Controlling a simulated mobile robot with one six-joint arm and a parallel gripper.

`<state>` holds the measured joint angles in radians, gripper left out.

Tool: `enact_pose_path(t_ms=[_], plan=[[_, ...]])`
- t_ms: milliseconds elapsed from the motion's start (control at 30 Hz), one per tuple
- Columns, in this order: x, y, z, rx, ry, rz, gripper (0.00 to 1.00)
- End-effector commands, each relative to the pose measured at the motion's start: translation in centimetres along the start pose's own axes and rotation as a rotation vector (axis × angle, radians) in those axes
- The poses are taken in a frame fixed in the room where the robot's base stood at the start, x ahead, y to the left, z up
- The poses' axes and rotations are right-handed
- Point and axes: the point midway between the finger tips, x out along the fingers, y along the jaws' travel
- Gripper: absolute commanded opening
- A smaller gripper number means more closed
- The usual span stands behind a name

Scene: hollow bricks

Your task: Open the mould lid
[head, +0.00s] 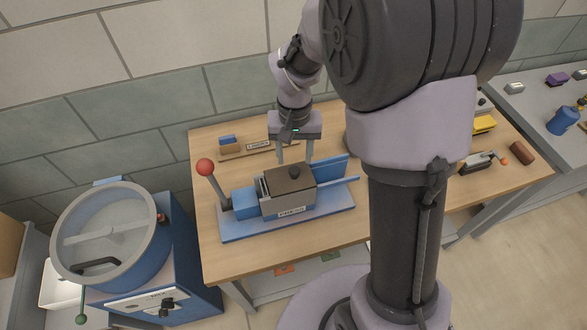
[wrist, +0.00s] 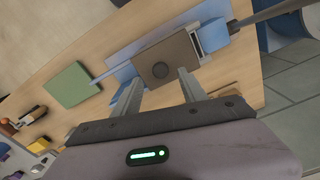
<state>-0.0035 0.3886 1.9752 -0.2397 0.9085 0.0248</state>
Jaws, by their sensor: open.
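The mould stands on a blue base plate (head: 240,228) on the wooden table. My gripper (head: 295,158) is open and empty, pointing down at the far side of the lid. In the wrist view my gripper (wrist: 156,86) has its fingers spread apart. I cannot tell whether a fingertip touches the lid.
A lever with a red ball (head: 205,167) rises at the mould's left end. A round mixer (head: 110,235) stands left of the table. A green plate (wrist: 70,85) lies beside the mould. The table front (head: 225,262) is clear.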

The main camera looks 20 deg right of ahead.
Motion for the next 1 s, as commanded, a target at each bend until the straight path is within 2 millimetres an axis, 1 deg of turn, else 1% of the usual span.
enact_pose_path(t_ms=[33, 100, 200, 300, 433, 700, 733, 767, 800, 967, 1000], plan=[[1.7, 0.0, 0.1, 0.001, -0.003, 0.001, 0.5], [3.5, 0.0, 0.0, 0.0, -0.002, 0.001, 0.5], [5.3, 0.0, 0.0, 0.001, -0.001, 0.0, 0.5], [6.5, 0.0, 0.0, 0.001, 0.001, 0.0, 0.5], [7.2, 0.0, 0.0, 0.001, 0.001, 0.0, 0.5], [7.2, 0.0, 0.0, 0.001, 0.002, 0.0, 0.5], [7.2, 0.0, 0.0, 0.001, 0.002, 0.0, 0.46], [7.2, 0.0, 0.0, 0.001, 0.002, 0.0, 0.4], [7.2, 0.0, 0.0, 0.001, 0.002, 0.0, 0.32], [7.2, 0.0, 0.0, 0.001, 0.002, 0.0, 0.01], [7.2, 0.0, 0.0, 0.001, 0.002, 0.0, 0.0]])
